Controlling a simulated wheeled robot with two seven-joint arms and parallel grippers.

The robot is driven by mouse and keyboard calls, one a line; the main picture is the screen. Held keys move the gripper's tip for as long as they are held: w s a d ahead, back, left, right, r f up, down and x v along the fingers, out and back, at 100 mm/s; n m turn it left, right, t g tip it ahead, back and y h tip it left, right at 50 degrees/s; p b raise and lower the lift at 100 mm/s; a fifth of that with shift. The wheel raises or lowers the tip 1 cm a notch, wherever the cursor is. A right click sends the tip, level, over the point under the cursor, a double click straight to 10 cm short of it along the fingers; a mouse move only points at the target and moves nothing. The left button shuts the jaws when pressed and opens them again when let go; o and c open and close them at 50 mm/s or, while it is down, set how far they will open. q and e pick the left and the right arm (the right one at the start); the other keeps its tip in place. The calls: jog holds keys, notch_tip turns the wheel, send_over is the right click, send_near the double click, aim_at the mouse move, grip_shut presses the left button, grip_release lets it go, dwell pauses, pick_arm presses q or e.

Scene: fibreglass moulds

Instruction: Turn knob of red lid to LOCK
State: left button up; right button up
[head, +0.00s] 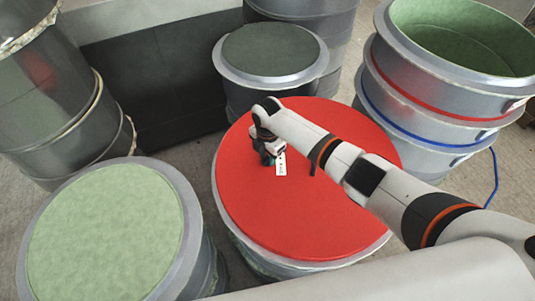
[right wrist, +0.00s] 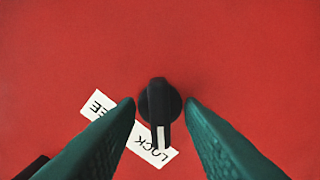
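The red lid (head: 300,220) lies on a round grey mould in the middle of the head view. In the right wrist view its black knob (right wrist: 159,105) stands on the red surface (right wrist: 240,60), its white pointer line aimed down the picture. A white label (right wrist: 130,128) lies under the pointer end; it reads LOCK, with part of another word ending in EE. The pointer overlaps the LOCK part. My right gripper (right wrist: 160,104) is open, one green finger on each side of the knob, with gaps visible. In the head view my right gripper (head: 270,153) hides the knob.
A mould with a pale green top (head: 105,235) stands at front left, and a dark-topped drum (head: 270,50) behind the lid. An open green-lined mould (head: 440,90) stands at the right beside a blue cable (head: 492,178). Stacked grey drums (head: 55,95) stand at the left.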

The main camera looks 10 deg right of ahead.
aim_at(268, 157)
notch_tip(268, 157, up, 12)
dwell(0.6)
dwell(0.4)
